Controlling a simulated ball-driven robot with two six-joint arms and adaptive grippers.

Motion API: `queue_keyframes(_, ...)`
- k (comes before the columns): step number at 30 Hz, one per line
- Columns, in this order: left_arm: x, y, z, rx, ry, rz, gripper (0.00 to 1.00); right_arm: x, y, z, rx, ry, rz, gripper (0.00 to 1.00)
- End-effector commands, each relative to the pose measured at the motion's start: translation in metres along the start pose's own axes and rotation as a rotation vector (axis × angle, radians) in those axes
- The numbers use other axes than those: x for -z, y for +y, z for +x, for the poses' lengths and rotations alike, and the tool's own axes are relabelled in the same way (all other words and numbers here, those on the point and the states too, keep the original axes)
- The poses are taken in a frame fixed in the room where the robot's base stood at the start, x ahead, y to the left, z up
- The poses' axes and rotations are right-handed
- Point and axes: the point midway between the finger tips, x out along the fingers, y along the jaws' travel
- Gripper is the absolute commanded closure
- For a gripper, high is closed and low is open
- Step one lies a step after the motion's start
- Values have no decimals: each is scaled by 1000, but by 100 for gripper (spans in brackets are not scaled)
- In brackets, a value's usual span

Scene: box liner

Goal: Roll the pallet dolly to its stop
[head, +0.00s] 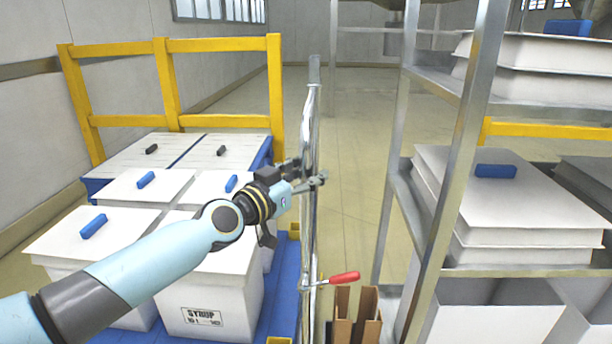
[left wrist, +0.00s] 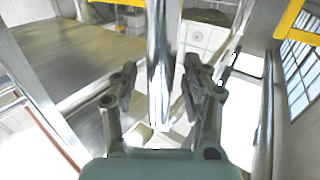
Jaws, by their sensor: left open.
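The blue pallet dolly (head: 286,285) stands at the left, loaded with several white lidded boxes (head: 205,300); one carries a SYRUP label. A shiny upright steel bar (head: 309,130) rises at its right edge; I cannot tell whether it is fixed to the dolly. My left gripper (head: 308,181) reaches over the boxes to this bar. In the left wrist view the bar (left wrist: 160,50) stands between the two open fingers of the gripper (left wrist: 162,78). Whether either finger touches it is unclear. The right gripper is out of view.
A yellow rail (head: 218,45) stands behind the load. A metal rack (head: 455,150) with white boxes fills the right side. A red-handled lever (head: 344,278) sits low by the bar, near brown cardboard pieces (head: 358,318). The floor (head: 350,130) beyond is clear.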

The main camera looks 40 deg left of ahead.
Motion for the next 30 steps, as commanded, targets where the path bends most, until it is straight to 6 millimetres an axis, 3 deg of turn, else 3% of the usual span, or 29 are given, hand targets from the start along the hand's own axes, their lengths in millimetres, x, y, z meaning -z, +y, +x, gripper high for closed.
queue_keyframes(7, 0, 0, 0, 0, -1, 0, 54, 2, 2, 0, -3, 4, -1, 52)
queue_keyframes(18, 0, 0, 0, 0, -1, 0, 100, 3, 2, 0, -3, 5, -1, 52)
queue_keyframes(30, -1, 0, 0, 0, -2, 0, 100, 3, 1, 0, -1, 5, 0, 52)
